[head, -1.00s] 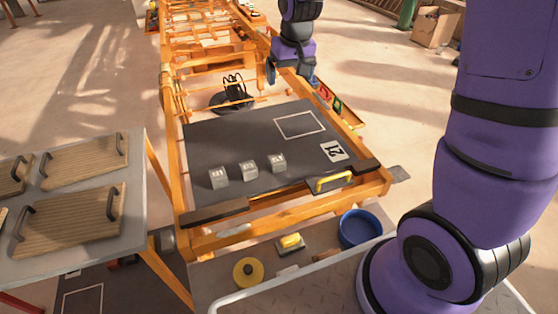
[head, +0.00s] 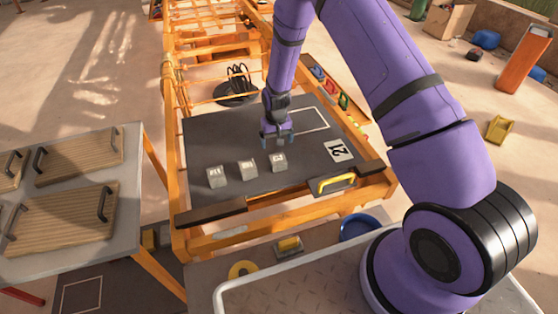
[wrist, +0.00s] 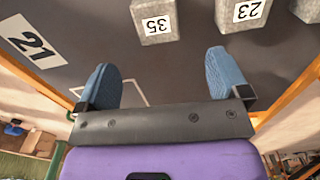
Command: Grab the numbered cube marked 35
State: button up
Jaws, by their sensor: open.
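The grey cube marked 35 (wrist: 155,20) sits at the top of the wrist view, just beyond and between my open fingers. In the head view it appears to be the right-hand cube (head: 279,163) of a row of three on the dark board (head: 215,141). The cube marked 23 (wrist: 245,14) is beside it in the wrist view and seems to be the middle cube (head: 248,169) in the head view. My gripper (head: 277,141), also in the wrist view (wrist: 163,70), is open and empty, behind and above the right-hand cube.
The third cube (head: 216,177) is at the left end of the row, its number unreadable. A white card marked 21 (head: 338,150) and a white outlined rectangle lie on the board's right side. A yellow handle (head: 336,183) is at the front edge. Wooden boards (head: 62,218) lie on the left table.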

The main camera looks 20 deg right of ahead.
aim_at(278, 158)
jog(key=f, duration=1.1)
jog(key=shift+d+f, duration=0.15)
jog(key=shift+d, duration=0.1)
jog(key=c, duration=1.2)
